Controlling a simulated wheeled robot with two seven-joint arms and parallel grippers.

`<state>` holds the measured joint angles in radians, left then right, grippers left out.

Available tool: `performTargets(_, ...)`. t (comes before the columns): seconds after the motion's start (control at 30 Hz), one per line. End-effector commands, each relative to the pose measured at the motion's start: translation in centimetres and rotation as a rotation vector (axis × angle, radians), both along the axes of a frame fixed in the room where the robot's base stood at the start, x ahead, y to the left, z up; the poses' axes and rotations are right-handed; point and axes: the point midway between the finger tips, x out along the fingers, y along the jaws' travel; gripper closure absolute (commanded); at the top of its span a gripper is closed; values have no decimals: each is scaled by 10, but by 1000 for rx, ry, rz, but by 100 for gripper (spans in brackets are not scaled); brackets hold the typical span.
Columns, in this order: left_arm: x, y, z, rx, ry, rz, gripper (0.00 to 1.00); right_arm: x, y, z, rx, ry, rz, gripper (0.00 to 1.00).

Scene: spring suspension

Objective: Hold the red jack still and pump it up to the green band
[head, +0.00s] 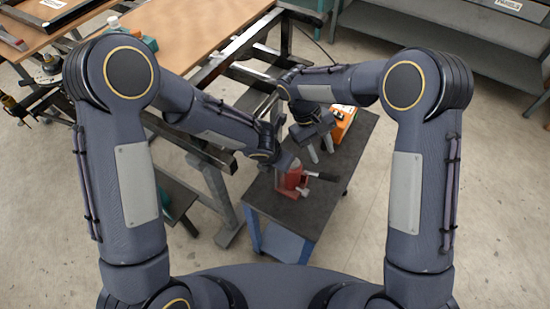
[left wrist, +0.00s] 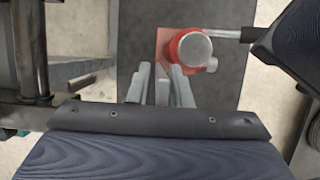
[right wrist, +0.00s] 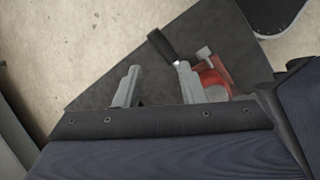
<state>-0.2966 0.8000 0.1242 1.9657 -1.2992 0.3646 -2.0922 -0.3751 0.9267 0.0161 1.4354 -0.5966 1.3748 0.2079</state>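The red jack (head: 294,181) stands on the dark top of a small cart, with its black-gripped handle (head: 323,176) sticking out to the right. In the left wrist view the jack's red body with a round grey top (left wrist: 194,49) is just beyond and right of my left gripper (left wrist: 163,75). That gripper's fingers are apart by a narrow gap; a strip of red base shows between them, and I cannot tell whether they touch the jack. My right gripper (head: 319,151) is open and empty, above and behind the jack. In the right wrist view the handle grip (right wrist: 162,45) lies beyond its fingers (right wrist: 160,90).
The cart (head: 310,213) has a dark top and blue legs. An orange box (head: 343,122) stands at its back. A metal frame (head: 216,190) and a wooden-topped bench (head: 190,35) are close on the left. Open floor (head: 365,200) lies on the right.

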Motion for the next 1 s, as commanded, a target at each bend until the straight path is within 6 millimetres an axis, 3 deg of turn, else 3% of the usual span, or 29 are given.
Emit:
performTargets(0.27,1,0,-2,0,-1,0,82,0,0,0,0,0,0,64)
performTargets(0.43,1,0,-2,1,0,0,100,0,0,0,0,0,0,64)
performTargets(1.0,1,0,-2,0,0,1,100,0,0,0,0,0,0,64)
